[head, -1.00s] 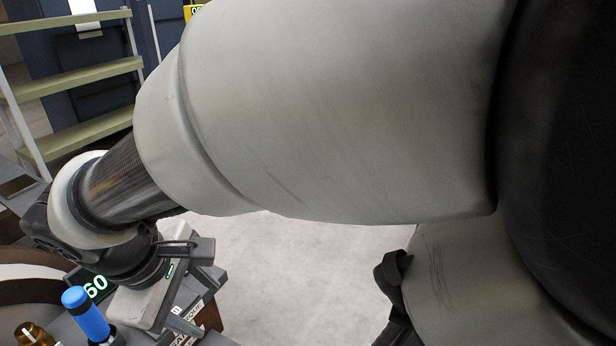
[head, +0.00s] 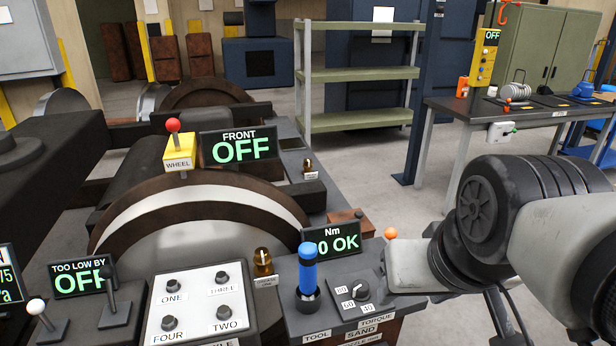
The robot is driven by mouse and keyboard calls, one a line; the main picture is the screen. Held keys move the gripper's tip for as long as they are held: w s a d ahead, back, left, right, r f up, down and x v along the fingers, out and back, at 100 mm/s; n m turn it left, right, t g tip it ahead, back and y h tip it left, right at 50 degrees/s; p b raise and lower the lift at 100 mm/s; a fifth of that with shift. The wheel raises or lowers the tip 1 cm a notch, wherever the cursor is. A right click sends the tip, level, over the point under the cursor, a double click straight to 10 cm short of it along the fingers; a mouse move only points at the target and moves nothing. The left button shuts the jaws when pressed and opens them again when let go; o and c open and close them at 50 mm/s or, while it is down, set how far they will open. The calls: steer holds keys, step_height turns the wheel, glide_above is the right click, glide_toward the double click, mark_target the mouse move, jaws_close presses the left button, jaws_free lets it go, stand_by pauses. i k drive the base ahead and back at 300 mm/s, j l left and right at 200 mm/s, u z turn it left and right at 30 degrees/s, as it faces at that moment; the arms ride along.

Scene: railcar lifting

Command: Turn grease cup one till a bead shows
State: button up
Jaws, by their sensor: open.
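A small amber-brass cup (head: 263,258) stands on the bench between the numbered panel and the blue-handled tool, with a small label under it. A second similar brass cup (head: 308,165) stands farther back, right of the FRONT OFF display. The labels under both cups are too small to read, so I cannot tell which is cup one. No bead can be made out on either. My gripper (head: 408,268) is at the right, beside the torque dial box and apart from both cups. It is open with nothing seen in it; its fingertips are hardly visible.
The blue-handled tool (head: 308,270) stands upright in front of the Nm display (head: 338,240), right of the near cup. A white panel (head: 197,305) with several knobs is to its left. The brown-and-white wheel (head: 190,215) rises behind. An orange ball (head: 391,233) is near my gripper.

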mark_target(262, 258)
steer(key=u, duration=0.8)
steer(key=k+j+u, duration=0.1)
steer(key=j+u, duration=0.15)
steer(key=j, duration=0.3)
